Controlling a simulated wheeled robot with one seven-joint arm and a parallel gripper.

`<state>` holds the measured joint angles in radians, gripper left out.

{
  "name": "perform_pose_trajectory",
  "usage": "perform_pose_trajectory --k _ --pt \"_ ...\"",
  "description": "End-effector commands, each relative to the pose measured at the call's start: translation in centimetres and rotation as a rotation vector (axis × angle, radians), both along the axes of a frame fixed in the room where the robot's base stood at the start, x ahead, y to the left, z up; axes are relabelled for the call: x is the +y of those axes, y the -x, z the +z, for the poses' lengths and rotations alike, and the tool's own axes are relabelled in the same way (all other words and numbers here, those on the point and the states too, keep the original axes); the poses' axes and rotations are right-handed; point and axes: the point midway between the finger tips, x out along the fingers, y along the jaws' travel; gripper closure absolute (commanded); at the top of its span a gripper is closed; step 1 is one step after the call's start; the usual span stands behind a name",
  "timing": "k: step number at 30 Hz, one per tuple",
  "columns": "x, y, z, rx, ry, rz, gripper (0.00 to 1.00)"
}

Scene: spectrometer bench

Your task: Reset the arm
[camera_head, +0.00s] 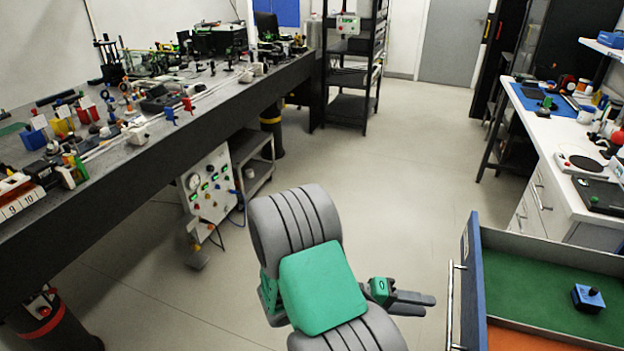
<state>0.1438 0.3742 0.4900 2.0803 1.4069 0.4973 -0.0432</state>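My arm (322,287), with ribbed grey links and a green cover, stands folded at the bottom centre. My gripper (424,300) is to its right, with dark fingers pointing right over the open floor. The fingers appear close together, but I cannot tell from this angle whether they are open or shut. No object shows between them. The gripper is left of the open drawer (472,283), and appears apart from its handle.
The drawer has a green lining and holds a blue block with a knob (588,298). A long dark bench (160,139) crowded with optics runs along the left. A white bench (556,150) is at the right. A black shelf rack (350,108) stands behind. The middle floor is clear.

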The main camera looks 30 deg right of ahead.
Motion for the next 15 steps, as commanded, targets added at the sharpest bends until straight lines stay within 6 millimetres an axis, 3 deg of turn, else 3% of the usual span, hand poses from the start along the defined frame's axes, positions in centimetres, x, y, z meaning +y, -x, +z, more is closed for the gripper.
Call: perform_pose_trajectory --k 4,6,9,12,15 --pt "4.1 2.0 -7.1 0.016 -0.287 -0.069 0.68" --pt "7.5 3.0 -10.4 0.029 -0.472 -0.099 0.68" --pt "13.1 2.2 -12.7 -0.008 -0.737 -0.103 0.68" --pt "19.3 -0.8 -11.7 -0.083 -0.997 -0.022 0.68" --pt "24.9 -4.7 -7.8 -0.176 -1.203 0.153 0.68"
